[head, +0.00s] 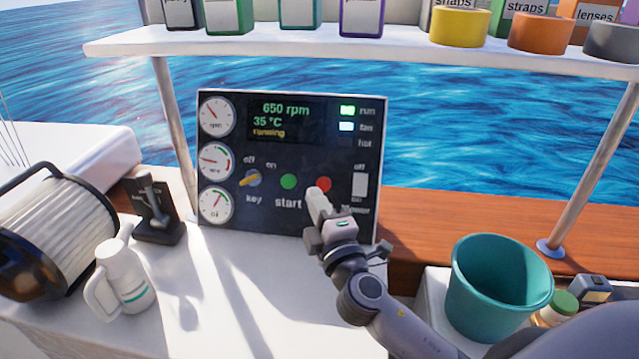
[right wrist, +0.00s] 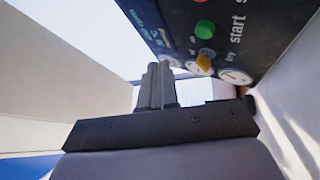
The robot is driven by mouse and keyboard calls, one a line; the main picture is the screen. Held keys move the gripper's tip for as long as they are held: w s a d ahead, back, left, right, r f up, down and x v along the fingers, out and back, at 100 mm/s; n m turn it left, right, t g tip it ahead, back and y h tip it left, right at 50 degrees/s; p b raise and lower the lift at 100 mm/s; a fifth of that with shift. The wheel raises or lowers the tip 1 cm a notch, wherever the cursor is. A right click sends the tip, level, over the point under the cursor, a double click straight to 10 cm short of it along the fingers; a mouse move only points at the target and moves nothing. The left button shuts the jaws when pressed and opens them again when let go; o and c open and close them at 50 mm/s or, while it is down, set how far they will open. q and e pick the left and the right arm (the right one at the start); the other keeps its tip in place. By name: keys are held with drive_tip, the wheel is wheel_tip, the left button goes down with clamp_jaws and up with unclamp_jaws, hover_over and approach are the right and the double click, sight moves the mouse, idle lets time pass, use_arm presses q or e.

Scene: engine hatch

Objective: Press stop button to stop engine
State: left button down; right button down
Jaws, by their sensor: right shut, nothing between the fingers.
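The dark engine panel (head: 250,217) stands upright at the back of the white counter. Its red button (head: 324,184) is right of the green start button (head: 289,181); the red one's label is hidden behind my gripper. The display (head: 288,120) reads 650 rpm, 35 °C and "running". My right gripper (head: 316,197) is shut and empty, its fingertips just below and left of the red button. I cannot tell whether they touch the panel. In the right wrist view, the shut fingers (right wrist: 155,85) show beside the panel, with the green button (right wrist: 205,28) above right of them.
The yellow key switch (head: 250,179) and a white blower switch (head: 360,185) flank the buttons. The run and fan lamps are lit. A shelf (head: 300,42) hangs above; the counter's middle is clear.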

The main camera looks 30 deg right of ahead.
sight(323, 192)
drive_tip(key=shift+w+f, duration=0.1)
drive_tip(key=w+d+f+b, duration=0.3)
drive_tip(key=w+d+b, duration=0.1)
drive_tip(key=w, duration=0.2)
drive_tip(key=shift+d+f, duration=0.3)
drive_tip(key=shift+d, duration=0.1)
drive_tip(key=shift+w, duration=0.1)
drive_tip(key=shift+w+f, duration=0.1)
idle(1.8)
drive_tip(key=shift+w+d+f+b, duration=0.1)
drive_tip(key=shift+w+d+b, duration=0.15)
drive_tip(key=shift+b, duration=0.2)
